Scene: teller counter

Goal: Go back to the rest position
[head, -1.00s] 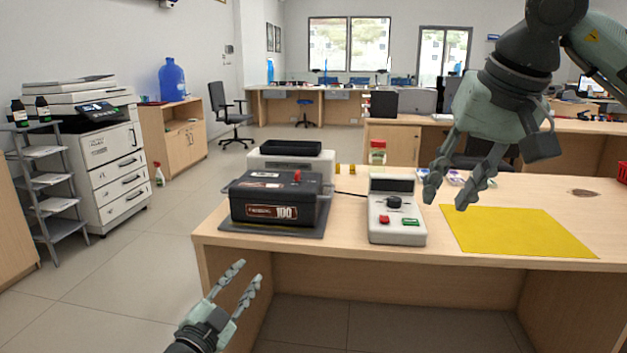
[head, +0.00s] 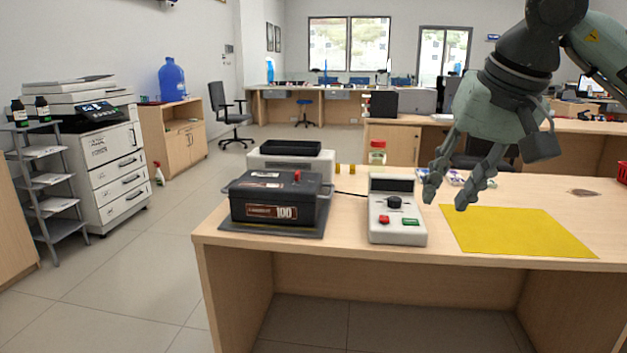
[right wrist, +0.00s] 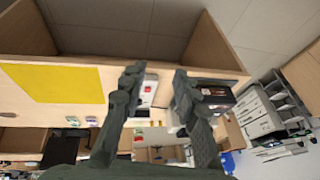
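My right gripper (head: 447,198) is open and empty in the head view. It hangs above the counter (head: 340,250), between the grey device with red and green buttons (head: 396,222) and the yellow mat (head: 517,232). In the right wrist view its two fingers (right wrist: 157,85) are spread apart with nothing between them. My left gripper is not in the head view.
A copier (head: 90,150) and a grey shelf (head: 45,190) stand at left.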

